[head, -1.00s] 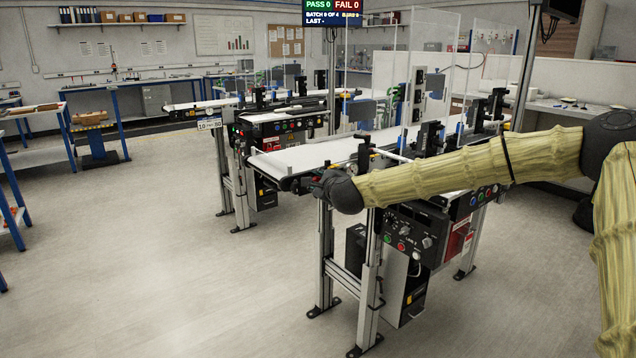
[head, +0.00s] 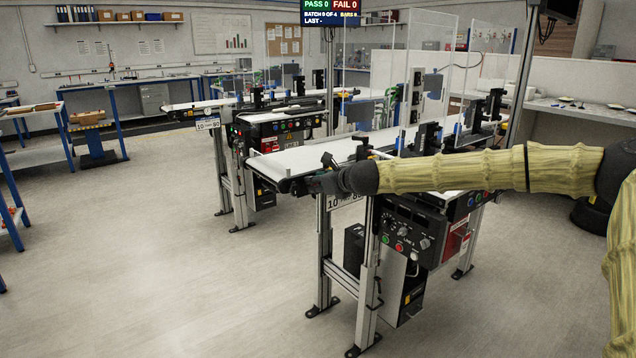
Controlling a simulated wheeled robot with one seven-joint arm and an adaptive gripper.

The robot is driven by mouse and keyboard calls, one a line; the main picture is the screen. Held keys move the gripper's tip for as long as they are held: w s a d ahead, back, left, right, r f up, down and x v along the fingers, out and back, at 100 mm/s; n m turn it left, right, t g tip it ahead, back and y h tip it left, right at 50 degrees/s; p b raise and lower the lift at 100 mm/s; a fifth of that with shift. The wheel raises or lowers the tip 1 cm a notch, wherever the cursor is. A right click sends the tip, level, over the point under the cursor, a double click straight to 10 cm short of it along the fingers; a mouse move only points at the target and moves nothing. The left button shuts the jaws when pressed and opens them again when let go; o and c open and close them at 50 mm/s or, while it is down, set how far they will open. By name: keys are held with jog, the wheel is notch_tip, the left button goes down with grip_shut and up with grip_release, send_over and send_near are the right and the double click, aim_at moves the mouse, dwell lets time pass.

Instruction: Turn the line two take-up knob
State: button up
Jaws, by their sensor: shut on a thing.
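The near conveyor, with a white belt (head: 312,157), carries a control panel (head: 408,240) that appears to be marked line 2. My gripper (head: 304,184) is at the left end of this conveyor, beside the end roller and just above the white number plate (head: 345,202). My arm reaches in from the right across the front of the conveyor. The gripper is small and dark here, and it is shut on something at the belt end. The take-up knob is hidden by the gripper, so its turn position cannot be seen.
A second conveyor (head: 200,104) stands behind, with its own number plate (head: 208,123). Clear guard panels (head: 428,75) and black sensor posts (head: 428,136) rise over the near belt. Metal legs (head: 368,285) stand below it. The floor at left is open.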

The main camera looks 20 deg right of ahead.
jog(key=shift+d, duration=0.1)
dwell(0.3)
jog(key=o, duration=1)
jog(key=shift+f, duration=0.1)
jog(key=shift+o, duration=0.2)
